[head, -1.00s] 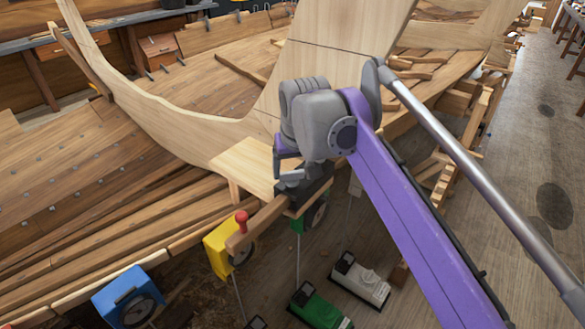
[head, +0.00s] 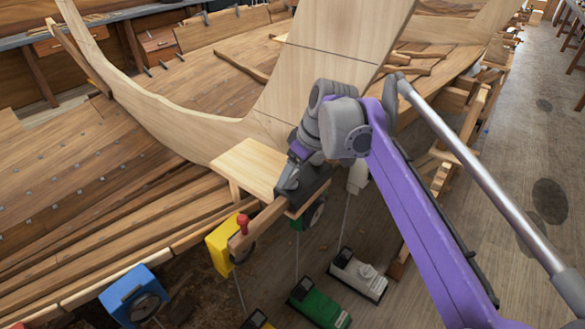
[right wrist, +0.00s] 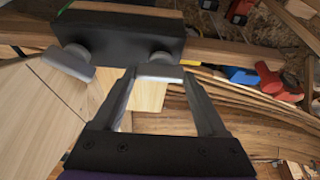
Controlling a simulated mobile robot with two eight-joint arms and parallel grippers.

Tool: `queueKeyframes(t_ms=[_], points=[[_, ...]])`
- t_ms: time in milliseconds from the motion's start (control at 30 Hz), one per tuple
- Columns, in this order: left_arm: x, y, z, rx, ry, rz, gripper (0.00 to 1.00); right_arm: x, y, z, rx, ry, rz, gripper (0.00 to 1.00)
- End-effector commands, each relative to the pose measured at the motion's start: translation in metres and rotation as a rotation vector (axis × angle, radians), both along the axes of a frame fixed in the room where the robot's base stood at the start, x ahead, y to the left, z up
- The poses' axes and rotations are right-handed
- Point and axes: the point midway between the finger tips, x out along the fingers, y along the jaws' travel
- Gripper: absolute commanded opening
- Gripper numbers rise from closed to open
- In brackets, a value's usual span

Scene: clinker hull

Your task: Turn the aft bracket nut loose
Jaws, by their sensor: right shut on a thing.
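A black bracket (head: 318,184) sits on a wooden beam beside the pale plywood board in the head view. In the right wrist view the bracket (right wrist: 115,32) spans the top, with two grey bar-shaped nuts on its near face. My right gripper (head: 283,190) is at the bracket. In the right wrist view its fingers (right wrist: 159,77) are shut on one bar-shaped nut (right wrist: 160,70). The other nut (right wrist: 70,62) is free, to the left, and tilted. The frames do not label which is aft. My left gripper is not in view.
A red knob (head: 243,221) stands at the beam's near end, by a yellow box (head: 218,249). A blue box (head: 133,292) is at lower left. Green (head: 319,302) and white (head: 359,274) devices lie on the floor. Hull planking fills the left, and floor is open at right.

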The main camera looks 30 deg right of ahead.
Motion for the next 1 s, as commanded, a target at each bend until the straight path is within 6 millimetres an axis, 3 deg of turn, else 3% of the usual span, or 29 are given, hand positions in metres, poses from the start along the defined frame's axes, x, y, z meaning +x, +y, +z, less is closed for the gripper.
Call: queueKeyframes(t_ms=[300,800,833,933,1000], points=[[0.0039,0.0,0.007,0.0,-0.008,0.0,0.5,0.0003,-0.0012,0.0004,0.0,0.0,0.11,0.19],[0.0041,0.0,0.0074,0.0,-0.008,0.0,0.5,0.0002,-0.0011,-0.0004,-0.001,0.001,0.13,0.19],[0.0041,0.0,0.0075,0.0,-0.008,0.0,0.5,0.0002,-0.001,-0.0004,-0.001,0.001,0.13,0.79],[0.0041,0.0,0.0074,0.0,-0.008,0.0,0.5,0.0002,-0.001,-0.0004,-0.002,0.0,0.129,0.96],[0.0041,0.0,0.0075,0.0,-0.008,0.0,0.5,0.0002,-0.001,-0.0003,-0.002,0.0,0.129,1.0]])
